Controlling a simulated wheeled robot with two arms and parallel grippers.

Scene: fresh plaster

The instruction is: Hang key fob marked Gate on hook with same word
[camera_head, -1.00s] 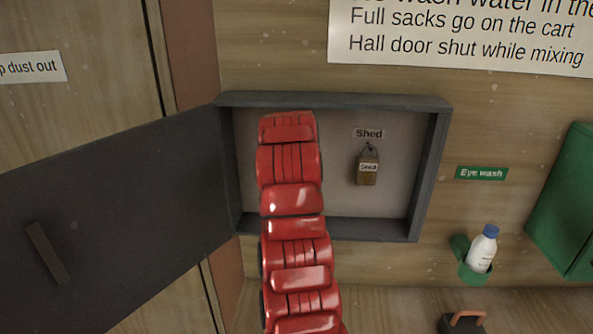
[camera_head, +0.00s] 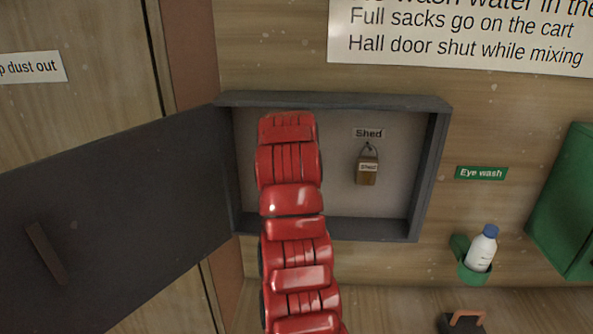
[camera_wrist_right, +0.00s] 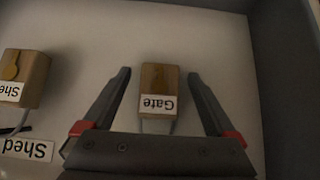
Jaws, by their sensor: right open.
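The wooden key fob marked Gate (camera_wrist_right: 160,79) shows upside down in the right wrist view, between the spread fingers of my right gripper (camera_wrist_right: 159,73). Gaps show on both sides of it. A grey loop runs from its labelled end and goes out of sight behind the gripper body. Its hook and any Gate word on the panel are hidden. In the head view my red right arm covers this part of the cabinet and its own gripper. My left gripper is not in view.
A Shed fob (camera_head: 367,173) hangs under the Shed label (camera_head: 368,133) inside the shallow grey cabinet (camera_head: 437,150). The cabinet's dark door (camera_head: 120,210) stands open to the left. An eye wash bottle (camera_head: 482,248) is on the wall at right.

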